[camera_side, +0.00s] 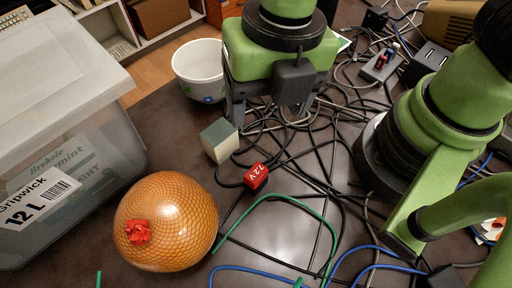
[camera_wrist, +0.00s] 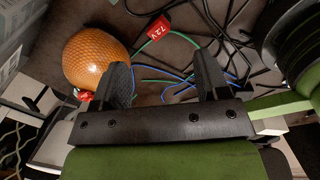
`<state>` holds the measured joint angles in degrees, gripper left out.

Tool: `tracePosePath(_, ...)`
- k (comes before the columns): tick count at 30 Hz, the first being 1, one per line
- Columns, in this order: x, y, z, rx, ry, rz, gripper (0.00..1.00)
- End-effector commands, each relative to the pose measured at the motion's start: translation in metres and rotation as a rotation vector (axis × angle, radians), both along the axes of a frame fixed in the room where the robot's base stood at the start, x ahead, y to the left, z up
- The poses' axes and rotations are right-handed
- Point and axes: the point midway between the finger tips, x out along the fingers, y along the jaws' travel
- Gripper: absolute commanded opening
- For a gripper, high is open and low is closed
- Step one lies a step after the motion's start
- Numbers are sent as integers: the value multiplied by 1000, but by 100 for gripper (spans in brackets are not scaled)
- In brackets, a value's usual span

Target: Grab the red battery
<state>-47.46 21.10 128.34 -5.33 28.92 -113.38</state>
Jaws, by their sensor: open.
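The red battery (camera_side: 256,176) is a small red block marked 7.2V. It lies on the dark table among black cables, right of the orange netted ball. It also shows in the wrist view (camera_wrist: 159,28), beyond my fingertips and near the top edge. My gripper (camera_side: 268,112) is in the side view behind the battery, pointing down with its fingers apart. In the wrist view my gripper (camera_wrist: 164,75) shows two dark fingers spread wide with nothing held between them. The battery is apart from both fingers.
An orange netted ball (camera_side: 168,222) sits left of the battery. A grey-green and cream block (camera_side: 220,140) stands just behind it. A clear storage box (camera_side: 60,140) fills the left. A white bowl (camera_side: 197,68) stands behind. Tangled cables (camera_side: 310,165) cover the table's middle and right.

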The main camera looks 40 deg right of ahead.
Motion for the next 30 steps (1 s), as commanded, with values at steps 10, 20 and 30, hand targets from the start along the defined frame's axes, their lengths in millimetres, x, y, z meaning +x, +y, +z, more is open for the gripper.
tracePosePath(10,-28,24,-57,-100,34,586,68)
tracePosePath(20,-27,24,-94,-97,32,582,68)
tracePosePath(30,-16,29,-132,-98,34,580,68)
